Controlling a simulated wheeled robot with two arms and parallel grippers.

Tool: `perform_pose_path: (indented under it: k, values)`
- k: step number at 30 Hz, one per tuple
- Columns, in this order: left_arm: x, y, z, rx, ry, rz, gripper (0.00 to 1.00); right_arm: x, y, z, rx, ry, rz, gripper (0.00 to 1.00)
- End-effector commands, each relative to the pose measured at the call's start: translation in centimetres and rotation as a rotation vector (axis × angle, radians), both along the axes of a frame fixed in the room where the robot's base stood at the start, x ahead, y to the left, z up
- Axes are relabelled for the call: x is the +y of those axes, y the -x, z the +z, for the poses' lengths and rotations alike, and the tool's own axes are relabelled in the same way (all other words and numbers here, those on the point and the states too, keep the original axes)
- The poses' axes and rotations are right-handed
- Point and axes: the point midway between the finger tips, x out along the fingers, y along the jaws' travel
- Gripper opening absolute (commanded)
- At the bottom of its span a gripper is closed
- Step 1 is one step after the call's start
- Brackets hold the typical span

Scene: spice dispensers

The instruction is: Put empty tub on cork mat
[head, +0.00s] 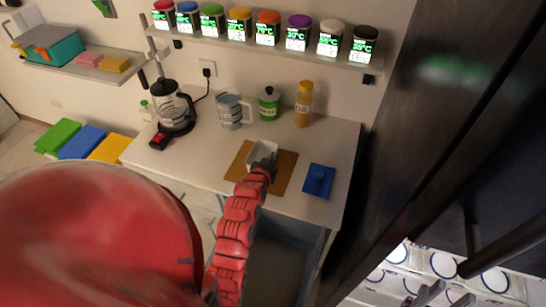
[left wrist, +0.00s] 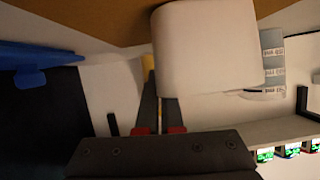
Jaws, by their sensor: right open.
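The empty tub (head: 262,152) is white and sits over the brown cork mat (head: 286,178) on the counter. I cannot tell whether its base touches the mat. In the left wrist view the tub (left wrist: 208,45) is large and close, with the mat (left wrist: 90,22) behind it. My left gripper (head: 265,164) is at the tub's near edge; in the wrist view its fingers (left wrist: 158,95) are close together with the tub's wall between them. The tub hides part of one finger. My right gripper (head: 440,292) is open and empty at the lower right.
A shelf (head: 300,58) of spice dispensers hangs above.

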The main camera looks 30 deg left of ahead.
Motion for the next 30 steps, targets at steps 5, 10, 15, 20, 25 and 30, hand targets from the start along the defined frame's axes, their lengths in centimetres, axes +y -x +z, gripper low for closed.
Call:
perform_pose_path:
  k: [5, 10, 15, 20, 25, 30]
  values:
    - [0.0, 0.0, -0.3, 0.0, 0.0, 0.0, 0.1, 0.0, 0.0, -0.3, 0.0, 0.0, 0.0, 0.45]
    - [0.0, 0.0, -0.3, 0.001, 0.0, 0.0, 0.33, 0.0, 0.0, -0.3, 0.0, 0.0, 0.0, 0.45]
    - [0.0, 0.0, -0.3, 0.001, 0.001, 0.0, 0.33, 0.0, 0.0, -0.3, 0.0, 0.0, 0.0, 0.45]
    - [0.0, 0.0, 0.3, 0.001, 0.001, 0.0, 0.33, 0.0, 0.0, 0.3, 0.0, 0.0, 0.0, 0.45]
    - [-0.4, 1.5, 0.2, 0.001, 0.001, 0.0, 0.33, 0.0, 0.0, -1.0, 0.0, 0.0, 0.0, 0.45]
    - [-1.0, 4.0, 1.1, 0.002, 0.0, 0.001, 0.33, 0.0, 0.0, -2.4, 0.0, 0.0, 0.0, 0.45]
